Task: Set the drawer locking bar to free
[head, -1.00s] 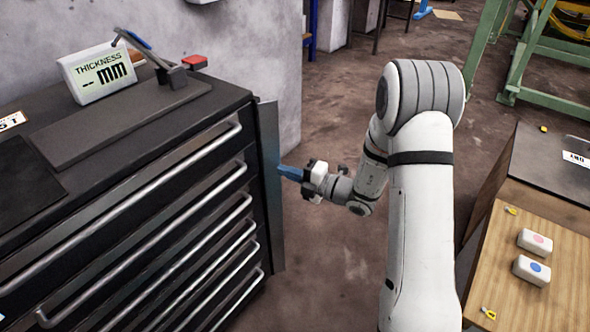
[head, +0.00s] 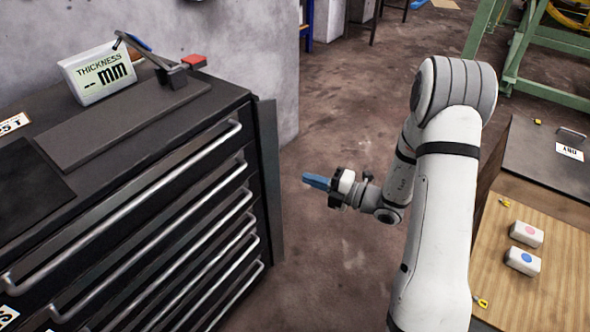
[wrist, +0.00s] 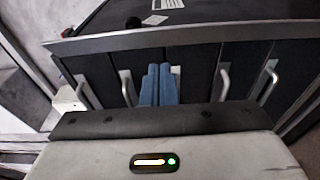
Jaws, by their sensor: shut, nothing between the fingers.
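The drawer locking bar (head: 269,190) is a tall, narrow grey metal strip. It stands upright along the right front corner of the black drawer cabinet (head: 215,92), beside the drawers and not across their handles. In the wrist view a long grey strip (wrist: 150,39) runs past the ends of the drawers and looks like this bar. My gripper (head: 305,181) has blue fingers and is shut and empty. In the head view it hangs to the right of the bar, with a visible gap. In the wrist view the fingers (wrist: 159,70) lie together in front of the drawer fronts.
Drawer handles (head: 130,205) stick out from the cabinet front. A thickness gauge (head: 97,72) and a red block (head: 194,61) are on its top. A wooden bench (head: 535,285) with two buttoned boxes (head: 522,260) is at right. Floor between is clear.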

